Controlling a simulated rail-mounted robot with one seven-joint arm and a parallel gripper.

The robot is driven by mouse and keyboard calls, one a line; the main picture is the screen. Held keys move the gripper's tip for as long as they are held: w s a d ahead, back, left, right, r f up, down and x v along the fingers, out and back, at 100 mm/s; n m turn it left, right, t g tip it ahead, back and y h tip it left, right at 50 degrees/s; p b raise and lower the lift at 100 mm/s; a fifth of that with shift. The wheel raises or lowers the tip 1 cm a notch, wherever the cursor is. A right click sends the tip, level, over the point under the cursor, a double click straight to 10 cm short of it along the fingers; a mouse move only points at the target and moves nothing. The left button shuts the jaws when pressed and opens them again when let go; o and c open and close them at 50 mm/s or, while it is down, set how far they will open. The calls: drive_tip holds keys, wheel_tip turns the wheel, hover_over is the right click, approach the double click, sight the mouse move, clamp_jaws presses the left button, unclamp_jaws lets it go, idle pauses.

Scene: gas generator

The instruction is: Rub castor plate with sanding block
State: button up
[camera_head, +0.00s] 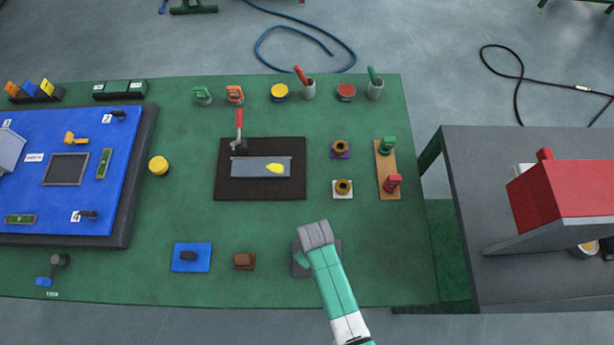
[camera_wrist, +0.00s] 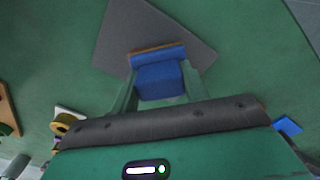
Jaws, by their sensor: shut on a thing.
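My gripper (camera_wrist: 158,88) is shut on a blue block with a thin orange edge, which I take to be the sanding block (camera_wrist: 160,78). The block is at a dark grey square pad (camera_wrist: 130,30); I cannot tell whether it touches it. In the head view, my gripper (camera_head: 304,256) is at the front of the green table, over the same pad (camera_head: 334,270), and hides the block. A grey plate, seemingly the castor plate (camera_head: 247,170), lies on a dark brown mat (camera_head: 230,192) with a yellow patch on it. A red-handled clamp (camera_head: 239,130) stands at its back edge.
A blue pad with a dark piece (camera_head: 190,257) and a brown block (camera_head: 244,261) lie left of my gripper. Small parts on purple and white squares (camera_head: 343,187) and a wooden board (camera_head: 388,165) stand right of the mat. Cups and cans (camera_head: 308,90) line the back.

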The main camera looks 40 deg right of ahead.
drive_tip(key=shift+s+d, duration=1.55)
drive_tip(key=shift+d, duration=0.25)
drive_tip(key=shift+s+d+f+b, duration=0.15)
drive_tip(key=shift+f+b, duration=0.1)
drive_tip(key=shift+b, duration=0.25)
drive_tip(key=shift+w+a+r, duration=0.2)
drive_tip(key=shift+w+a, duration=0.3)
drive_tip(key=shift+a, duration=0.05)
drive_tip(key=shift+w+a+r, duration=0.15)
drive_tip(key=shift+w+a, duration=0.35)
drive_tip(key=shift+a, duration=0.05)
drive_tip(key=shift+w+a+f, duration=0.1)
drive_tip(key=shift+w+a, duration=1.45)
drive_tip(key=shift+a, duration=0.2)
wheel_tip(320, 180, up, 3)
drive_tip(key=p, duration=0.3)
drive_tip(key=shift+a, duration=0.15)
wheel_tip(320, 180, up, 5)
drive_tip(key=p, duration=0.5)
